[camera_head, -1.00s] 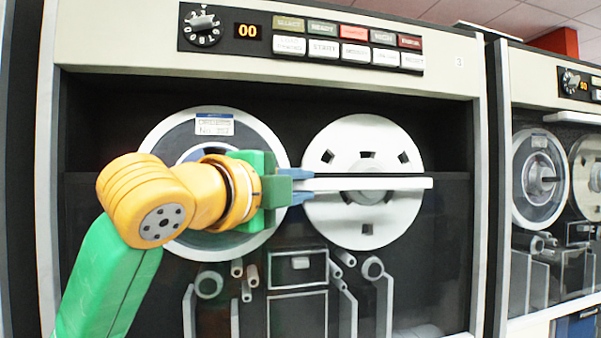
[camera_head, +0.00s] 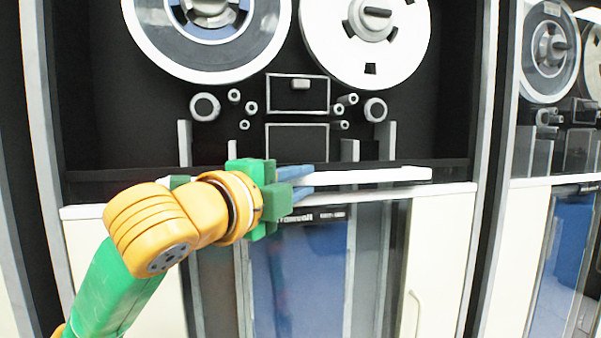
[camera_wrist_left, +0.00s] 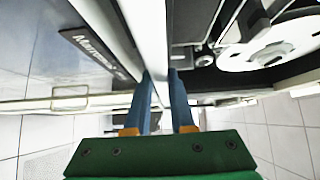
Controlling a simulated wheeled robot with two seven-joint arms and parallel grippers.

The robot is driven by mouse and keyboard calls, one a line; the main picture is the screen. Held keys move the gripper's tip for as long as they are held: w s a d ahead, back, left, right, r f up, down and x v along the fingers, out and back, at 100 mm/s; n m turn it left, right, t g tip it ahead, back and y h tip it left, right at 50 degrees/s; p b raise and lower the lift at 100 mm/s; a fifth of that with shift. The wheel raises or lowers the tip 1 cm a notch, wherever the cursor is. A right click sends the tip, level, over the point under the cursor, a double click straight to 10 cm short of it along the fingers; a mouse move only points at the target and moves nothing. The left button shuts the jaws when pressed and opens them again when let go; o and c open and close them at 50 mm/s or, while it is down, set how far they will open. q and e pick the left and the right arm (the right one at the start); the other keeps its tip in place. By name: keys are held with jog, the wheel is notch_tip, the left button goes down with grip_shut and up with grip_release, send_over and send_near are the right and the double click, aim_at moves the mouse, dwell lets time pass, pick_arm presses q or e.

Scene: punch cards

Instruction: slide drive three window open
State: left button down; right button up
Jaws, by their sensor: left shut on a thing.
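The drive (camera_head: 476,90) in front of me has its window lowered, and its reels stand uncovered. The window's white handle bar (camera_head: 380,176) lies level near the bottom of the tape bay, just above the cream lower panels. My left gripper (camera_head: 303,182) is shut on the left part of this bar. In the left wrist view its blue fingers (camera_wrist_left: 162,88) lie on either side of the white bar (camera_wrist_left: 150,35). Most of the window pane cannot be made out. My right gripper is not in view.
A left reel (camera_head: 265,50) and a right reel (camera_head: 413,50) sit above the bar, with rollers and guides (camera_head: 297,93) between them. A lower glass panel (camera_head: 300,270) is below. A second drive (camera_head: 508,220) stands close on the right.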

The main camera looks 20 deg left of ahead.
pick_arm(q)
jog(key=shift+f, duration=0.65)
jog(key=c, duration=0.8)
grip_release()
jog(key=shift+s, duration=0.1)
jog(key=shift+o, duration=0.2)
jog(key=s+a+b, duration=0.1)
jog(key=s, duration=0.6)
jog(key=shift+a+b, duration=0.2)
jog(key=shift+b, duration=0.1)
